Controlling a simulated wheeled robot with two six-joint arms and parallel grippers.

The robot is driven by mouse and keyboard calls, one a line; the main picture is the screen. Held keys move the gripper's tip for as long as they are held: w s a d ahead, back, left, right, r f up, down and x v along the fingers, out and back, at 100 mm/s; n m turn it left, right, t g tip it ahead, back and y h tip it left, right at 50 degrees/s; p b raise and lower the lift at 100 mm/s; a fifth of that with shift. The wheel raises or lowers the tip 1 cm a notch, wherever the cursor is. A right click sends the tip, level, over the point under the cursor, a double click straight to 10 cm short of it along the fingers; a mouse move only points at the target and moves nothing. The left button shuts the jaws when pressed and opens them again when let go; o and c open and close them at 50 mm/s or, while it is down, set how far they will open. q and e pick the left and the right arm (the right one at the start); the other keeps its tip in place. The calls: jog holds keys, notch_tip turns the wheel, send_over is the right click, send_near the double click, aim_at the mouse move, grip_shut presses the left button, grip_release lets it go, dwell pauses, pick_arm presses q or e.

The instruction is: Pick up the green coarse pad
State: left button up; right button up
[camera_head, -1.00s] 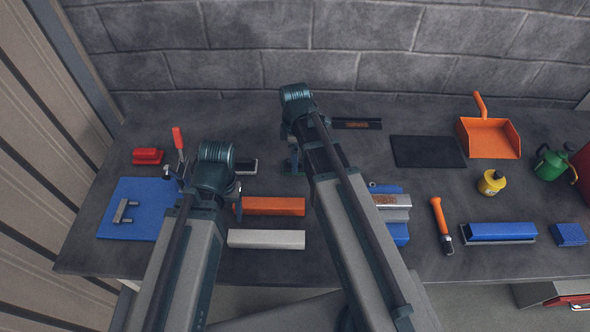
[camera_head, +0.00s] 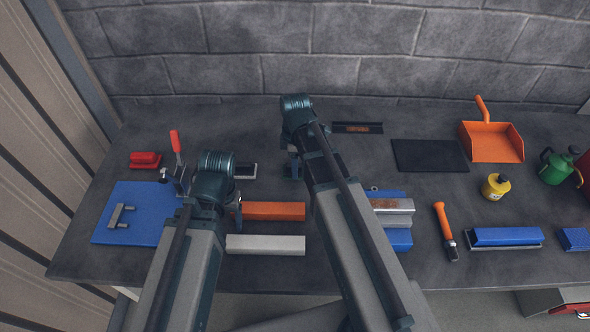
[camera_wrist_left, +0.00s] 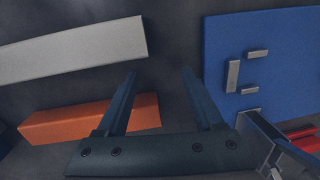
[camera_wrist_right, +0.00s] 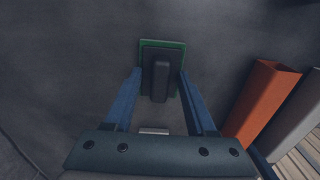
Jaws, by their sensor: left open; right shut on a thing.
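The green coarse pad (camera_wrist_right: 148,43) lies flat in the right wrist view, a green rim around a dark backing with a raised dark handle (camera_wrist_right: 161,80). My right gripper (camera_wrist_right: 159,72) has its fingers on either side of the pad and is shut on it. In the head view my right arm mostly covers that spot. My left gripper (camera_wrist_left: 158,73) is open and empty, above bare bench between the orange bar (camera_wrist_left: 90,118) and the blue board (camera_wrist_left: 275,35).
A white bar (camera_head: 265,244) lies in front of the orange bar (camera_head: 275,211). A red-handled clamp (camera_head: 175,143) stands by the blue board. Right of my right arm are an orange-handled tool (camera_head: 444,225), a dark mat (camera_head: 430,155) and an orange dustpan (camera_head: 492,145).

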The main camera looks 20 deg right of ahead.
pick_arm(q)
jog(key=shift+r, duration=0.1)
pick_arm(e)
notch_tip(320, 180, up, 10)
jog(key=p, duration=1)
pick_arm(q)
notch_tip(320, 180, up, 10)
